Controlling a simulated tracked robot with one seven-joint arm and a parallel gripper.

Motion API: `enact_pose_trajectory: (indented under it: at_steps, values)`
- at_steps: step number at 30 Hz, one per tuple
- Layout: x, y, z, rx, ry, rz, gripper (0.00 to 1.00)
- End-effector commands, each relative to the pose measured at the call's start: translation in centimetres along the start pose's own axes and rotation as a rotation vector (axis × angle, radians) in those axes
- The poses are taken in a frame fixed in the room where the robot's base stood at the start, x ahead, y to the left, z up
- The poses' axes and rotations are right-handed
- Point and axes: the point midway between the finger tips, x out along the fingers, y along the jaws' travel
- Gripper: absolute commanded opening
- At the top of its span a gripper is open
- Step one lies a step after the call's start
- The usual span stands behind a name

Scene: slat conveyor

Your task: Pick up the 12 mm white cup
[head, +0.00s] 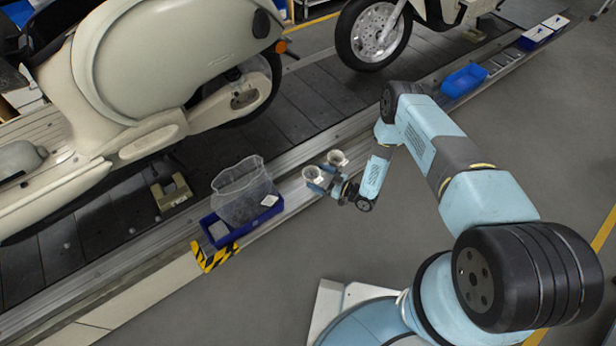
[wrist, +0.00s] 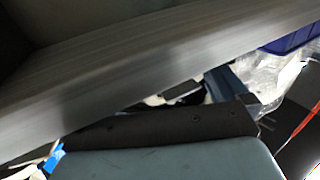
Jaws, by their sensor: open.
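Two small white cups stand on the metal rail beside the conveyor in the head view, a nearer left cup (head: 312,173) and a right cup (head: 337,158) just behind it. Small pale labels show by them, too small to read, so I cannot tell which is the 12 mm one. My gripper (head: 319,178) is open at the left cup, its light blue fingers beside it. I cannot tell whether they touch it. The right cup stands just beyond the gripper. In the wrist view I cannot make out either cup.
A blue bin (head: 273,211) with a clear plastic bag (head: 243,190) stands left of the cups, by a yellow-black striped block (head: 214,257). A cream scooter (head: 165,60) stands on the conveyor. An empty-looking blue bin (head: 464,80) lies farther along the rail. The grey floor (head: 270,300) in front is clear.

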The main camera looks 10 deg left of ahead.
Motion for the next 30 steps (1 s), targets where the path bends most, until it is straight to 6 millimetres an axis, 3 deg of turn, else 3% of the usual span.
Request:
enact_pose_trajectory:
  at_steps: [4, 11, 27, 30]
  values:
    - [1.7, 0.0, -0.1, -0.001, 0.002, 0.000, 1.00]
    - [1.9, 0.1, -0.1, 0.000, 0.001, 0.001, 1.00]
    - [1.9, 0.1, -0.1, -0.001, 0.001, 0.001, 0.49]
    - [1.9, 0.1, -0.1, -0.001, 0.002, 0.001, 0.45]
